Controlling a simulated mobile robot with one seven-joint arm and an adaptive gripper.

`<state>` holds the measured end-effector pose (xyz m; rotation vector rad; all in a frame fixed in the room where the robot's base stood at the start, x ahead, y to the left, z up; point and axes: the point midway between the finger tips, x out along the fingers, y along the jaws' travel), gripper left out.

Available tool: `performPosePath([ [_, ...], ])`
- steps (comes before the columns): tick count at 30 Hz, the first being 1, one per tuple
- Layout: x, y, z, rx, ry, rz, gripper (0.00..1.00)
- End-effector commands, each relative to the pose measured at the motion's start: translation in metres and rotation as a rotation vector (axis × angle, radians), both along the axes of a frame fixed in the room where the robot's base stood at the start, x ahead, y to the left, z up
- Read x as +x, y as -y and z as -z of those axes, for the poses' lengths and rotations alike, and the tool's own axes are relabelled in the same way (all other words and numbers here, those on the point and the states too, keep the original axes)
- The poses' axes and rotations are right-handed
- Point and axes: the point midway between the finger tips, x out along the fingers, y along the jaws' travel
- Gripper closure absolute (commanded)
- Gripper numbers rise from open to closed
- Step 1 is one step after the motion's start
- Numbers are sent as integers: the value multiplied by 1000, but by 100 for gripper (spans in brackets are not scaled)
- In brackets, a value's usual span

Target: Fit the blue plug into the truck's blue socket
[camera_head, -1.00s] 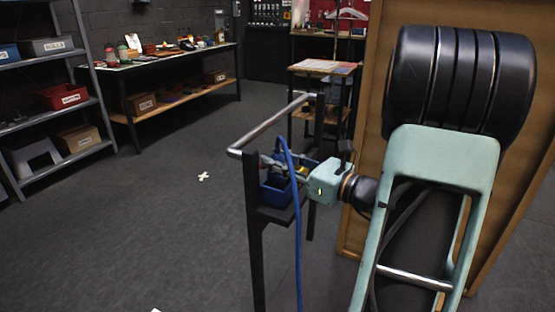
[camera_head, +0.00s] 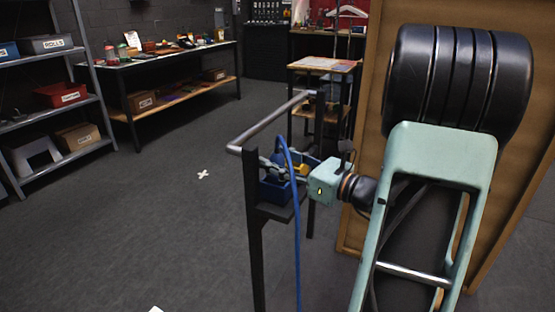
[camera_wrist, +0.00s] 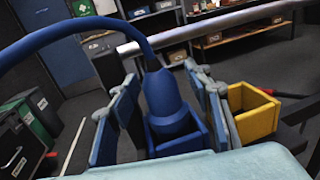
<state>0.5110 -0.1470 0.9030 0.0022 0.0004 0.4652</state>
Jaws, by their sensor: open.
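The blue plug (camera_wrist: 168,100) stands upright in an open-topped blue box (camera_wrist: 182,145) in the wrist view, its cable arching up and left. The box (camera_head: 275,192) also shows in the head view, on a dark post with a metal rail, with the blue cable (camera_head: 297,235) hanging in front. I cannot tell whether this box is the truck's socket. My gripper (camera_wrist: 160,108) is open, with one blue-padded finger on each side of the plug and gaps showing. The plug's lower end is hidden inside the box.
A yellow box (camera_wrist: 257,115) sits just right of my right finger. The metal rail (camera_head: 270,122) crosses close behind and above. A wooden panel (camera_head: 375,130) stands beside my arm. The floor at left is clear except for a white cross (camera_head: 202,174).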

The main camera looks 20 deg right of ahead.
Motion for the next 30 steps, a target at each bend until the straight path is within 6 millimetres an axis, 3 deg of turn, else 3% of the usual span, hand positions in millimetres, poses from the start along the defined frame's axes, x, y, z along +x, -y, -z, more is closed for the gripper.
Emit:
performPosePath([
  [8,-8,5,0,0,0,2,54],
  [21,-85,44,0,1,0,4,54],
  [30,-107,54,0,0,0,1,54],
])
